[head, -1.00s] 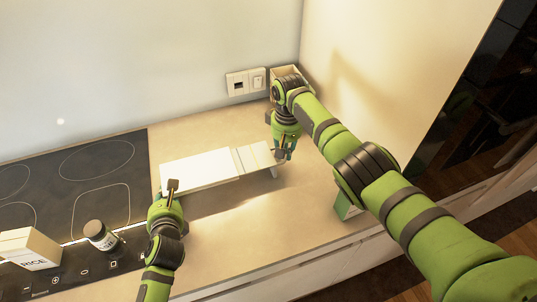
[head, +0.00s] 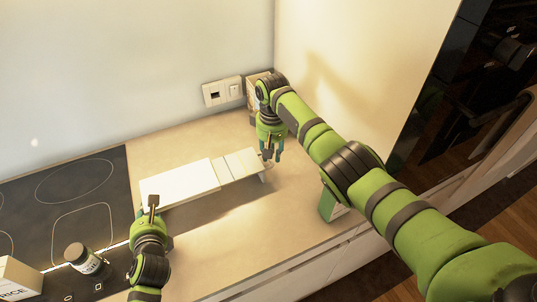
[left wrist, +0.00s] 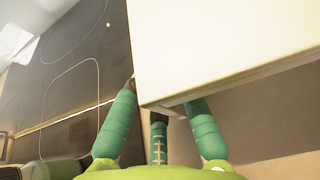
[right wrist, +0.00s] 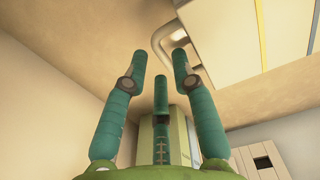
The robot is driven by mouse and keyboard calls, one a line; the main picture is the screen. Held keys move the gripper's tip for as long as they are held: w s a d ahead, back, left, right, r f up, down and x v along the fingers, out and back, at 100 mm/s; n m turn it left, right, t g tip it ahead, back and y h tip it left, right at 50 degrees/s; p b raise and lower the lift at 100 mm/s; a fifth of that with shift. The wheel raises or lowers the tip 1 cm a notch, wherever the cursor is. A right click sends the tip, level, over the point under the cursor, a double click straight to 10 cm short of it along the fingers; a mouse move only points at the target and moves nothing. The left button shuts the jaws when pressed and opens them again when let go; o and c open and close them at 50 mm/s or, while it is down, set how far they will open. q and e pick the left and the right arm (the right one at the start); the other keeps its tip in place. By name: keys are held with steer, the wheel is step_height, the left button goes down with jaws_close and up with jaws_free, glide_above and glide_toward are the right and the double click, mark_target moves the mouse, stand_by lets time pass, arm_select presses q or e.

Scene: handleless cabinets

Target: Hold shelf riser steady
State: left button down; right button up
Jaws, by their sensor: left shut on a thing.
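The shelf riser (head: 182,185) is a long white board with pale strips near its right end and a thin leg there. It stands on the beige counter beside the cooktop. My left gripper (head: 152,206) is shut on its near left corner; the left wrist view shows the white board (left wrist: 215,40) between and above the fingers (left wrist: 160,115). My right gripper (head: 270,152) is at the riser's right end with fingers apart. In the right wrist view the open fingers (right wrist: 158,68) have the riser's leg (right wrist: 168,36) just beyond the right fingertip; contact is unclear.
The black cooktop (head: 60,205) lies to the left, with a dark-lidded jar (head: 84,258) and a rice box (head: 18,278) on it. A green box (head: 331,207) is under my right arm.

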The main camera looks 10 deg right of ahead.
arm_select(q)
steer(key=c, duration=1.1)
jaws_free()
steer(key=shift+d, duration=0.1)
steer(key=shift+c, duration=0.2)
arm_select(e)
step_height(320, 180, up, 10)
steer(key=shift+r, duration=0.25)
steer(key=shift+d, duration=0.1)
arm_select(q)
steer(key=shift+s, duration=0.1)
steer(key=shift+s, duration=0.25)
steer(key=v, duration=1.1)
steer(key=shift+r, duration=0.35)
steer(key=shift+s, duration=0.15)
arm_select(e)
steer(key=shift+s+f, duration=0.1)
